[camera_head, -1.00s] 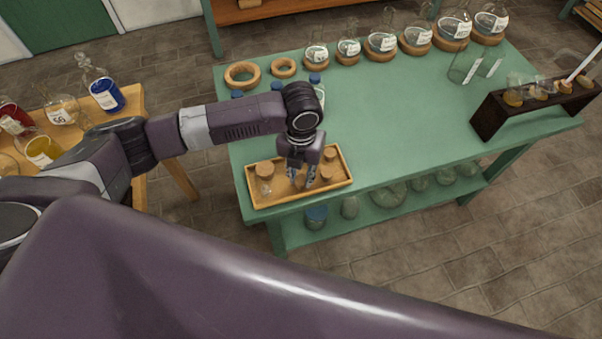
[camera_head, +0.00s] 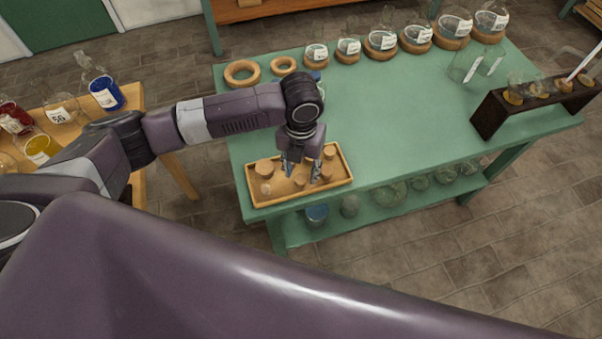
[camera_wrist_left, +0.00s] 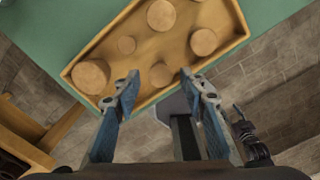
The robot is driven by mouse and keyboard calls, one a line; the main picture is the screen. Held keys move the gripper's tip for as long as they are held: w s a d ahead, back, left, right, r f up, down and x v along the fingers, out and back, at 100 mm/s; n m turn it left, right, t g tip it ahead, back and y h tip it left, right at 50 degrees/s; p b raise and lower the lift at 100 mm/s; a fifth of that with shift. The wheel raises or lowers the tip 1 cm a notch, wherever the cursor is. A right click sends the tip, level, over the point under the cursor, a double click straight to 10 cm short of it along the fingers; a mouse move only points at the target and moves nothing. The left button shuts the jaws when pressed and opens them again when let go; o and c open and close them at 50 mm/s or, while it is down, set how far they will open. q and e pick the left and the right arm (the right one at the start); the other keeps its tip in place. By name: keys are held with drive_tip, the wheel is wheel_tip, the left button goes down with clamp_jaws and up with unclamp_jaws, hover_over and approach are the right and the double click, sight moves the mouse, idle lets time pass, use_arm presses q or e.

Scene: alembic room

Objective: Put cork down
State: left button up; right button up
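A wooden tray (camera_head: 262,203) lies at the near left corner of the green table and holds several round corks, large and small. My left gripper (camera_head: 302,173) is over the tray, pointing down, with its fingers spread. In the left wrist view the gripper (camera_wrist_left: 152,85) is open, and a small cork (camera_wrist_left: 160,75) shows in the gap between its fingertips, touching neither finger as far as I can see. Another large cork (camera_wrist_left: 90,76) is left of the fingers, and one (camera_wrist_left: 203,41) is at upper right. My right gripper is not in view.
The green table (camera_head: 400,120) is bare in the middle. Wooden rings (camera_head: 242,73) and labelled flasks (camera_head: 382,42) line its back. A dark rack (camera_head: 495,112) stands at the right. A wooden table (camera_head: 75,115) with coloured flasks is at left.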

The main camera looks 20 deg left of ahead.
sight(301, 178)
use_arm(q)
wheel_tip(301, 178, up, 10)
drive_tip(key=b, duration=0.1)
drive_tip(key=shift+r, duration=0.25)
